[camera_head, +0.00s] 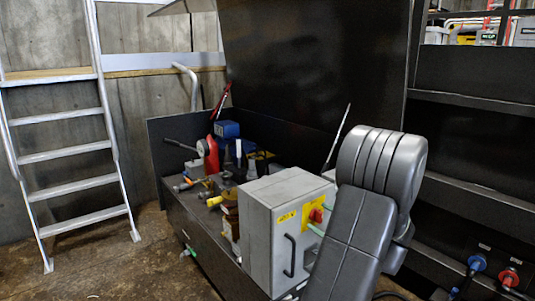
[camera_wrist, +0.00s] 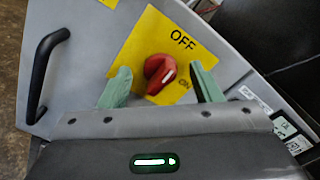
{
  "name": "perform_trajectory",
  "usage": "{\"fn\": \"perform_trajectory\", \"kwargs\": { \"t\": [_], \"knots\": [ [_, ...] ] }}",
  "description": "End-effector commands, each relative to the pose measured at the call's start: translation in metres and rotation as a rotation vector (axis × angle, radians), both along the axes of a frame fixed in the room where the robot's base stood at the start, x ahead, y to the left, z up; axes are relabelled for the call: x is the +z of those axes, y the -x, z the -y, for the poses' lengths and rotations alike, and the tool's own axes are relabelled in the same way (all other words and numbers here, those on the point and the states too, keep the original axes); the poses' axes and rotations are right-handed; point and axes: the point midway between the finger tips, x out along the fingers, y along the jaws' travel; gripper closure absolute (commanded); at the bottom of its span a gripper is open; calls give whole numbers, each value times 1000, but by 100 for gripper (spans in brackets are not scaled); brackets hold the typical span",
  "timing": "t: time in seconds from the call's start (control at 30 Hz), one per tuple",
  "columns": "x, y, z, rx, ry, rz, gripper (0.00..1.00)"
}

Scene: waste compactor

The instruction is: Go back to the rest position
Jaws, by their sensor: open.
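My gripper (camera_wrist: 160,70) is open, with its two green fingers on either side of the red rotary switch (camera_wrist: 157,68). The fingers stand apart from the knob with a gap on both sides. The knob sits on a yellow plate (camera_wrist: 142,42) marked OFF and ON. In the head view the switch (camera_head: 316,215) is on the front of a grey box (camera_head: 262,233). The green fingertips show beside it, and my arm covers the box's right side. I cannot tell for sure which label the knob points to.
The box has a black handle (camera_wrist: 42,72) left of the switch. It stands on a dark bench (camera_head: 205,240) with several tools and parts. A raised black lid (camera_head: 310,60) is behind. A ladder (camera_head: 75,150) leans at left. Blue (camera_head: 477,263) and red (camera_head: 509,278) sockets are at right.

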Motion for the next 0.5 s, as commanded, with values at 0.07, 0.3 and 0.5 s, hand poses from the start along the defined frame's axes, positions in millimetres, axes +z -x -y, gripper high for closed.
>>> {"fn": "perform_trajectory", "kwargs": {
  "t": [0.07, 0.3, 0.5],
  "knots": [
    [5, 0, 0, 0, -47, -36, 42],
    [6, -1, 1, 0, -195, -152, 42],
    [6, -1, 2, -1, -325, -253, 42]
  ]
}}
